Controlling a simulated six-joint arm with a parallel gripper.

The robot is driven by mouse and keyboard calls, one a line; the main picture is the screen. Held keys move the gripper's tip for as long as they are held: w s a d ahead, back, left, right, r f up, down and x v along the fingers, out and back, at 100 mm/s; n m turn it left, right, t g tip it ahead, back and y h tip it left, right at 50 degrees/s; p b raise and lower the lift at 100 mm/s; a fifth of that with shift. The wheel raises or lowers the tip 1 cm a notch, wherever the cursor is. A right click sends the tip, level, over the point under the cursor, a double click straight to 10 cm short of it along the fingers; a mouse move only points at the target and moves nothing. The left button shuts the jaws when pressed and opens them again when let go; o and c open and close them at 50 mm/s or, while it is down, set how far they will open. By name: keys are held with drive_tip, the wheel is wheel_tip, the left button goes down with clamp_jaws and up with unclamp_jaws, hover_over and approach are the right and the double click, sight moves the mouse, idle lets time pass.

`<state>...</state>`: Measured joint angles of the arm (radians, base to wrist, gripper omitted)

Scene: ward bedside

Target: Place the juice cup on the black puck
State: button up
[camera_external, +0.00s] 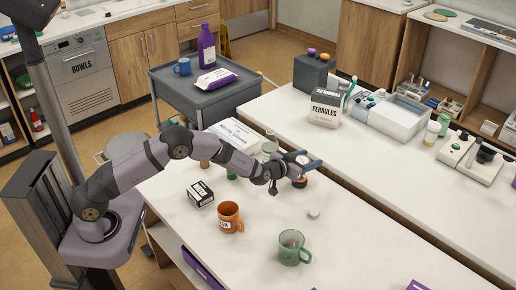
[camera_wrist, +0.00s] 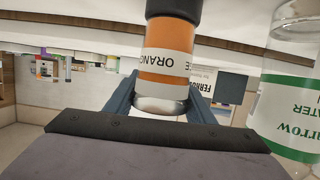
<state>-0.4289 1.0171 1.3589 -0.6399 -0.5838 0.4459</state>
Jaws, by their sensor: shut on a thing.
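My gripper (camera_external: 306,164) is shut on the juice cup (camera_wrist: 165,65), a clear cup with orange contents and a pale label reading ORANGE. In the wrist view, which looks upside down, the cup stands between the blue fingers. A dark round piece, which looks like the black puck (camera_wrist: 174,8), meets the cup's lower end with no clear gap. In the external view the dark puck (camera_external: 300,184) shows just under the cup, partly hidden by my gripper. I cannot tell whether the cup bears on it or hangs slightly above.
An orange mug (camera_external: 229,217), a green mug (camera_external: 291,247), a small black-and-white box (camera_external: 201,195) and a white disc (camera_external: 313,212) are on the white table. A labelled clear container (camera_wrist: 288,90) is close at right in the wrist view. Free tabletop lies right of my gripper.

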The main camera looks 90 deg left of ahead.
drive_tip(key=o, duration=1.2)
drive_tip(key=shift+r, duration=0.15)
drive_tip(key=shift+b+v, duration=0.9)
drive_tip(key=shift+v, duration=5.1)
